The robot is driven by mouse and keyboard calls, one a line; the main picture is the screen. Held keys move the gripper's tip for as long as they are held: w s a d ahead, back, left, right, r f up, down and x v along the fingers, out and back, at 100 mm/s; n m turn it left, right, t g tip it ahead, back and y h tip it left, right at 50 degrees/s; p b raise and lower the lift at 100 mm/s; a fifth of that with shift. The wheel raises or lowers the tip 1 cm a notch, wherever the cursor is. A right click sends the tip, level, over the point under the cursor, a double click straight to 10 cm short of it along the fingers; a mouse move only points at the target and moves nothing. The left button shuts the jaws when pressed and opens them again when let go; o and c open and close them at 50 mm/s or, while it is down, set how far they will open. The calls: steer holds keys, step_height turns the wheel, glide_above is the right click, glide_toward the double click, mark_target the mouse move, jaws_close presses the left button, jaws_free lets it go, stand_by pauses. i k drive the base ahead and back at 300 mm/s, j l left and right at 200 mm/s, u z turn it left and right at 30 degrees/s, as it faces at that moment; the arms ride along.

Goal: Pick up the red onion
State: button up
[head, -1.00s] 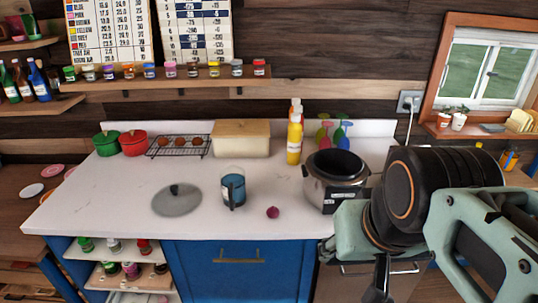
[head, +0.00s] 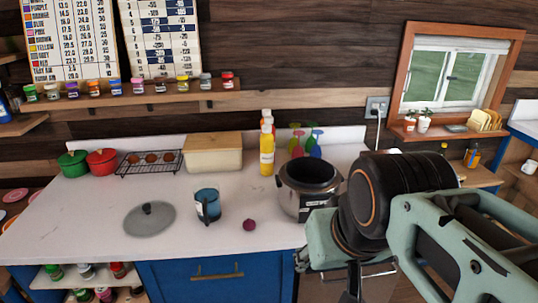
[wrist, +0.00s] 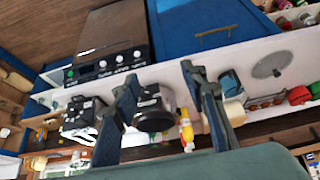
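The red onion (head: 249,224) is a small dark purple ball on the white countertop (head: 85,215), near its front edge. It sits between a blue mug (head: 208,205) on its left and a silver and black cooker (head: 309,187) on its right. I cannot make it out in the wrist view. My arm is at the right of the head view, and my gripper's fingers cannot be clearly seen there. In the wrist view my gripper (wrist: 160,72) has its two fingers wide apart with nothing held between them. It is away from the onion.
A grey lid (head: 149,219) lies left of the mug. Behind stand a yellow bottle (head: 267,155), a beige bread box (head: 213,152), a wire rack (head: 150,162), and red (head: 101,161) and green (head: 73,164) pots. The counter around the onion's left and front is clear.

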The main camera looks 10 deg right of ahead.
mark_target(249, 224)
steer(key=i+j+z, duration=0.3)
steer(key=j+z, duration=0.3)
steer(key=j, duration=0.15)
steer(key=i+j+z, duration=0.15)
steer(key=j+z, duration=0.15)
steer(key=j, duration=0.15)
steer(key=j+z, duration=0.15)
steer(key=k+j+z, duration=0.2)
steer(key=j, duration=0.15)
steer(key=i+l+u, duration=0.1)
steer(key=i+l, duration=0.1)
steer(key=i, duration=0.05)
